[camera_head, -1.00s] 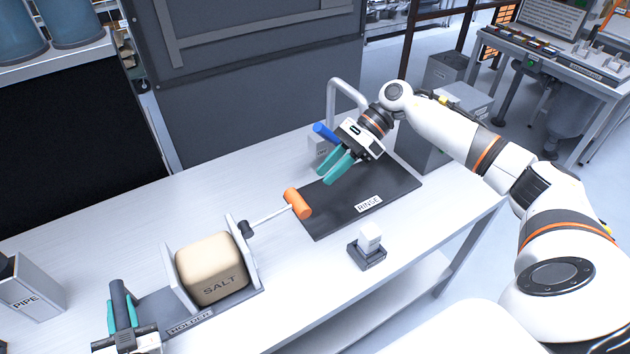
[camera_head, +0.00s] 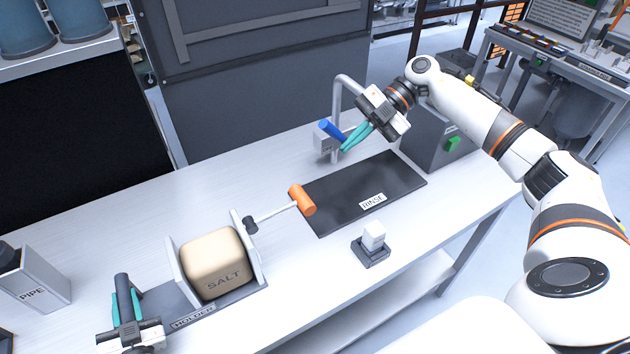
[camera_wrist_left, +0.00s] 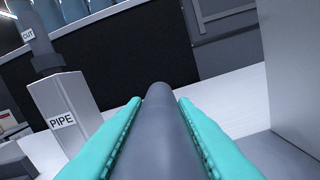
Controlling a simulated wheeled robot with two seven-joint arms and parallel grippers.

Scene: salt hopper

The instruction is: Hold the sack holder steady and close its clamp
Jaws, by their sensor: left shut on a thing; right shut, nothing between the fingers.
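The sack holder (camera_head: 172,318) stands on the table at lower left, with a beige salt sack (camera_head: 215,262) between its upright plates. A rod with an orange grip (camera_head: 302,200), apparently the clamp's, reaches from the right plate toward the black mat. My left gripper (camera_head: 126,304) is shut on the holder's dark grey upright handle (camera_head: 123,288). In the left wrist view the handle (camera_wrist_left: 168,125) lies between the teal fingers. My right gripper (camera_head: 347,146) is shut and empty, above and right of the orange grip, apart from it. Its fingertips overlap a blue lever in the picture; contact is unclear.
The blue lever (camera_head: 330,130) sits by a grey curved tap behind the black RINSE mat (camera_head: 400,176). A white block (camera_head: 373,236) stands in a dark base near the front edge. A PIPE box (camera_head: 38,282) is at far left. The table behind the sack is clear.

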